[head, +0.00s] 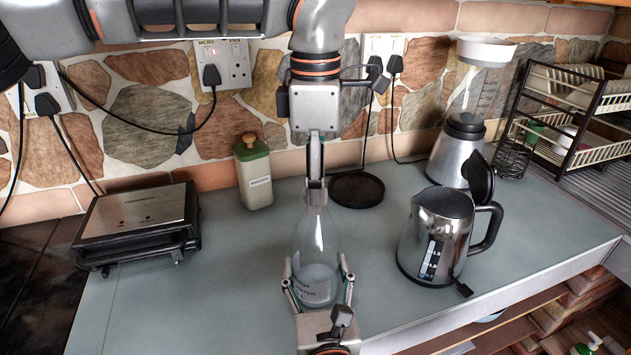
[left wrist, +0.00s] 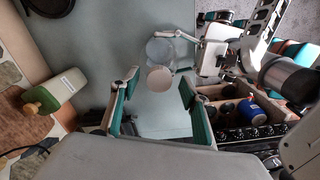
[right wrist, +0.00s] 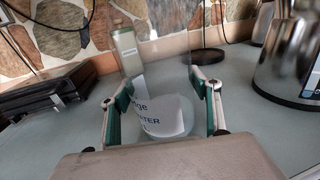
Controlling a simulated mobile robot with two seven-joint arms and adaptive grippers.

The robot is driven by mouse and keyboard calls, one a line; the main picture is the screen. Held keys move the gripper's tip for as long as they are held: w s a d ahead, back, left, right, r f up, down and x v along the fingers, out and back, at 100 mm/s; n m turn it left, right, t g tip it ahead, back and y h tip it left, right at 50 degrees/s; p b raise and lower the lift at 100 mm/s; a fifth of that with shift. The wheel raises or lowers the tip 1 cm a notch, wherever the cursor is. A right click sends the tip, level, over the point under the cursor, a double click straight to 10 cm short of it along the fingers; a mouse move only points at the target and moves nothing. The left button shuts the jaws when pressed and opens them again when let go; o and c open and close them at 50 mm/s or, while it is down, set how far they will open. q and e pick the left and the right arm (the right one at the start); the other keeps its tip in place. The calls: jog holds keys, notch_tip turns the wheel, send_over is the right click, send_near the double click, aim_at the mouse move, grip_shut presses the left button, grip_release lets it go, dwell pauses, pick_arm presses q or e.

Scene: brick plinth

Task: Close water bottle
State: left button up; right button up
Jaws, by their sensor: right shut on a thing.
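The water bottle (head: 317,250) is clear glass with dark label lettering and stands upright on the counter. My right gripper (head: 318,278) is shut around its lower body; the right wrist view shows the bottle (right wrist: 165,115) between the fingers (right wrist: 160,85). My left gripper (head: 316,188) points down over the bottle's neck, its fingers seen edge-on. In the left wrist view its fingers (left wrist: 160,82) are apart. A pale round disc (left wrist: 160,78) shows between the fingertips, touching neither; I cannot tell whether it is a lid or the bottle's mouth.
A green-lidded canister (head: 253,175) and a black round base (head: 357,190) are at the back. A grill (head: 140,225) sits left. The counter's front left is clear.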

pick_arm(q)
jog(key=shift+r, duration=0.1)
notch_tip(320, 180, up, 12)
dwell(0.7)
pick_arm(e)
jog(key=o, duration=2.3)
jog(key=shift+s, duration=0.1)
jog(key=s, duration=0.4)
jog(key=s+d, duration=0.1)
jog(key=s, duration=0.6)
jog(key=shift+s+d, duration=0.2)
jog(key=shift+s, duration=0.2)
